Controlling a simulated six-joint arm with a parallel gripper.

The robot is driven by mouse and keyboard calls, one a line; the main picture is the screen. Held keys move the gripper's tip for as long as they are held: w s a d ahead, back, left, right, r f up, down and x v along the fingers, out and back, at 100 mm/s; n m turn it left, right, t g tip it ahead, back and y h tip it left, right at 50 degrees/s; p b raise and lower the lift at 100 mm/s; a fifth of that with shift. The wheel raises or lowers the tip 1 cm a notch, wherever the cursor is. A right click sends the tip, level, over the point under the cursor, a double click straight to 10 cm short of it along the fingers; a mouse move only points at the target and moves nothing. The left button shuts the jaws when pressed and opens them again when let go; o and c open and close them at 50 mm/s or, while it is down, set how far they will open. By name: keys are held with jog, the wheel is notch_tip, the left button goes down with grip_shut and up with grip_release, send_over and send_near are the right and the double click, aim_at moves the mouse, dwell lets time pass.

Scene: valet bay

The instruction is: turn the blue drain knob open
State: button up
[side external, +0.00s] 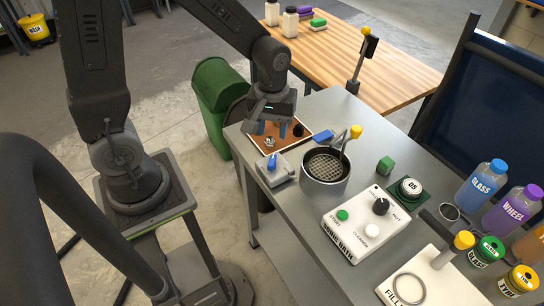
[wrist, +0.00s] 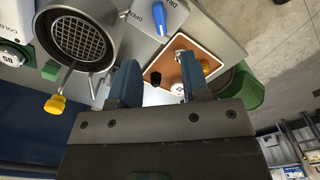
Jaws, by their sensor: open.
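The blue drain knob (side external: 272,162) sits on a small light grey box (side external: 285,175) at the table's near edge, left of the round basin. In the wrist view the knob (wrist: 165,18) is at the top, right of the basin, with lettering beside it on the box. My gripper (side external: 273,129) is open, above the brown tray behind the knob. In the wrist view its blue fingers (wrist: 156,72) stand apart, short of the knob and not touching it. Nothing is seen held between them.
The brown tray (side external: 262,143) holds small items, including a black one (wrist: 156,79). The metal basin (side external: 325,180) has a yellow-tipped handle (side external: 355,131) rising from it. A white control panel (side external: 365,226) stands farther right. A green bin (side external: 215,95) is beside the table.

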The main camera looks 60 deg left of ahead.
aim_at(272, 160)
notch_tip(272, 160, down, 10)
jog(key=shift+f, duration=0.15)
jog(key=shift+c, duration=0.3)
grip_shut()
